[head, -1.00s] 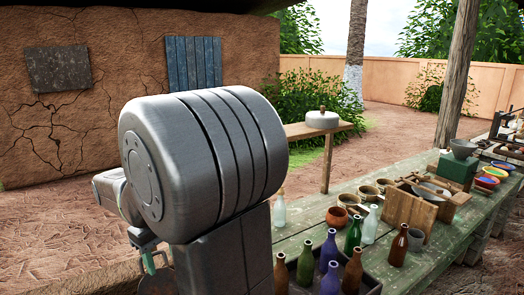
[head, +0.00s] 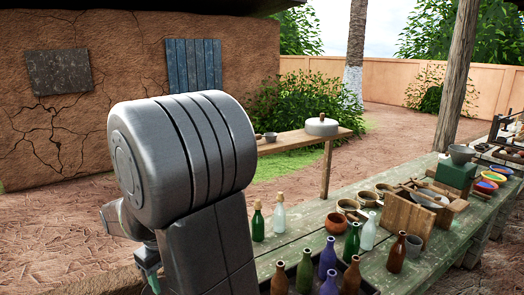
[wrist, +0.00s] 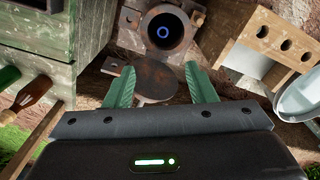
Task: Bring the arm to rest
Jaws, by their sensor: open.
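My arm fills the lower left of the head view. My gripper shows only in part below its big grey joint, at the bottom edge of that view. In the wrist view my gripper (wrist: 159,68) has its two green fingers spread apart, with nothing held between them. Beyond the fingers is a rusty round metal plate (wrist: 157,76). Above it is a rusty metal cylinder (wrist: 187,22) with a dark mouth and a blue ring inside. I cannot tell whether the fingers touch anything.
A green bench (head: 311,228) on the right bears bottles, pots and a wooden box (head: 403,219). A plank table (head: 283,145) stands behind it. The wrist view shows a wooden rack with holes (wrist: 262,31), a grey basin (wrist: 302,98) and bottles at left. Open ground lies left of my arm.

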